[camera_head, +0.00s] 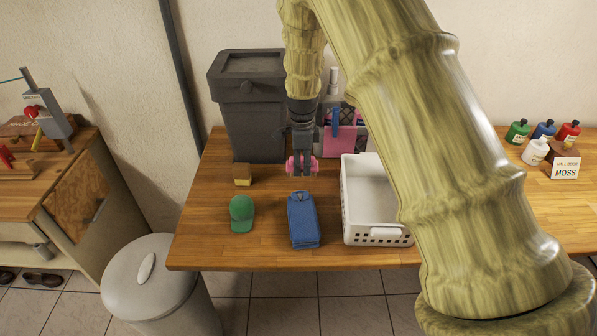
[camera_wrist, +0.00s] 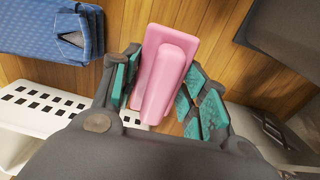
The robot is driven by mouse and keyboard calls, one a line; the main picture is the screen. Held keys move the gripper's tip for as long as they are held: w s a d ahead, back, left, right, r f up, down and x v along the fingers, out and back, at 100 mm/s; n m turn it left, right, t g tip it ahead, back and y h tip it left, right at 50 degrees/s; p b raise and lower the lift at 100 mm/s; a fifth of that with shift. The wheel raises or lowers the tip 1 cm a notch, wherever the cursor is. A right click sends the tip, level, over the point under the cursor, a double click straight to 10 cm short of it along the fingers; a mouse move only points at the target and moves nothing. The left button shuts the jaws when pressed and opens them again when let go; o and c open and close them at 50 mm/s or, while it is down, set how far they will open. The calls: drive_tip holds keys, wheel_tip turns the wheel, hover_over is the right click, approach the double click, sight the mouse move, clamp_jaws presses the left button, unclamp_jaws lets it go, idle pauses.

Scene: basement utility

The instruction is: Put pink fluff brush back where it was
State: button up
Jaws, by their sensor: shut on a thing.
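The pink fluff brush (camera_head: 291,166) is in my gripper (camera_head: 302,168), above the wooden table behind the blue folded garment. In the wrist view the pink brush (camera_wrist: 165,75) shows a flat plate with a raised handle. It sits between the teal finger pads of my gripper (camera_wrist: 162,90), which is shut on it. In the head view the fingers hide part of the brush. I cannot tell from these frames where the brush was before.
The blue garment (camera_head: 303,220), green cap (camera_head: 242,213) and brown-yellow block (camera_head: 242,175) lie on the table (camera_head: 205,245). A white basket (camera_head: 378,237) stands right, partly hidden by my arm. A dark bin (camera_head: 245,100) and pink item (camera_head: 340,140) are behind. Bare wood surrounds the cap.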

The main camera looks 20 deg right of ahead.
drive_tip(key=shift+s+f+p, duration=0.1)
drive_tip(key=shift+f+p, duration=0.2)
drive_tip(key=shift+f, duration=0.15)
drive_tip(key=shift+f+p, duration=0.55)
drive_tip(key=shift+f, duration=1)
drive_tip(key=shift+f, duration=0.15)
drive_tip(key=o, duration=1.1)
drive_tip(key=shift+o, duration=0.2)
drive_tip(key=shift+r, duration=0.2)
wheel_tip(320, 180, up, 12)
drive_tip(key=b, duration=0.5)
